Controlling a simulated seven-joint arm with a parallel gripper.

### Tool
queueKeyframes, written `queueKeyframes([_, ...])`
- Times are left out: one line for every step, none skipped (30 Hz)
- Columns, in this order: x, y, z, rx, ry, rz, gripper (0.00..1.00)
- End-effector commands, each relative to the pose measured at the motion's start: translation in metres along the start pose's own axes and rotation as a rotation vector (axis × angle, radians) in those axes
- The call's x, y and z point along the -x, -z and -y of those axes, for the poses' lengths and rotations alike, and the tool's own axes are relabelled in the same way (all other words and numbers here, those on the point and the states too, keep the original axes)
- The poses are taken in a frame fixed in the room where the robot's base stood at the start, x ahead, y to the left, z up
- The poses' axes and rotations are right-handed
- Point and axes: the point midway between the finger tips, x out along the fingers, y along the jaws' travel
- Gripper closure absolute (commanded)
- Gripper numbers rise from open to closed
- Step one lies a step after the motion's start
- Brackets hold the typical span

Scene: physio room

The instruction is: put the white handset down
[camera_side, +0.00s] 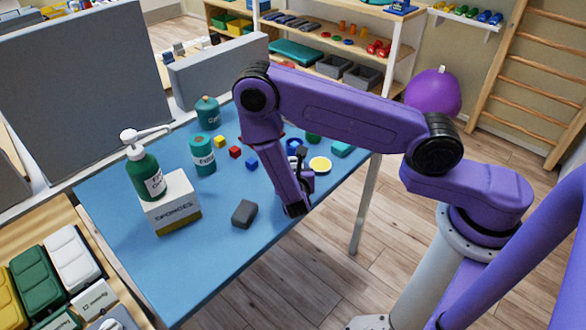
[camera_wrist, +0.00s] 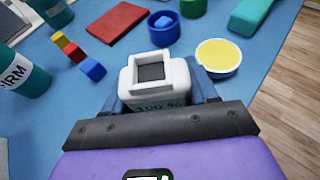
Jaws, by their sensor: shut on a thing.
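The white handset (camera_wrist: 158,104) has a raised square frame around a grey screen and dark lettering below it. It sits between the fingers of my gripper (camera_wrist: 157,92) in the wrist view, and my gripper is shut on it. The blue table (camera_wrist: 237,110) lies beneath. I cannot tell whether the handset's underside touches the table. In the side view my forearm hides most of the handset and the fingers, near the table's right edge.
A yellow-topped round tub (camera_wrist: 219,57) stands close right of the handset. A grey block (camera_side: 244,213), sponge box (camera_side: 172,206) and pump bottle (camera_side: 146,176) stand leftward. The table's front is clear.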

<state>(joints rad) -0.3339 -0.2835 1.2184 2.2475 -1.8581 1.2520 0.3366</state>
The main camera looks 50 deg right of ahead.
Motion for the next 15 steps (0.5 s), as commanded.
queueKeyframes([-0.0006, 0.0013, 0.0000, 0.000, 0.000, 0.001, 0.77])
queueKeyframes([-0.0009, 0.0020, -0.0002, 0.000, 0.000, 0.001, 0.77])
queueKeyframes([-0.0009, 0.0022, -0.0003, -0.001, 0.000, 0.000, 0.36])
queueKeyframes([-0.0009, 0.0021, -0.0003, -0.001, 0.000, 0.000, 0.26])
queueKeyframes([-0.0008, 0.0021, -0.0003, -0.001, 0.000, 0.000, 0.17])
queueKeyframes([-0.0008, 0.0020, -0.0002, -0.001, 0.000, 0.000, 0.17])
queueKeyframes([-0.0008, 0.0020, -0.0002, -0.001, 0.000, 0.000, 0.17])
queueKeyframes([-0.0008, 0.0020, -0.0002, -0.001, 0.000, 0.000, 0.17])
queueKeyframes([-0.0008, 0.0020, -0.0002, -0.001, 0.000, 0.000, 0.17])
queueKeyframes([-0.0008, 0.0020, -0.0001, 0.000, 0.000, 0.000, 0.17])
queueKeyframes([-0.0008, 0.0020, -0.0001, 0.000, 0.000, 0.000, 0.17])
queueKeyframes([-0.0008, 0.0019, -0.0001, 0.000, 0.000, 0.000, 0.17])
queueKeyframes([-0.0008, 0.0018, -0.0001, 0.000, 0.000, 0.000, 0.17])
queueKeyframes([-0.0006, 0.0015, -0.0001, 0.000, 0.000, 0.000, 0.17])
queueKeyframes([-0.0003, 0.0007, 0.0000, -0.001, 0.000, 0.000, 0.17])
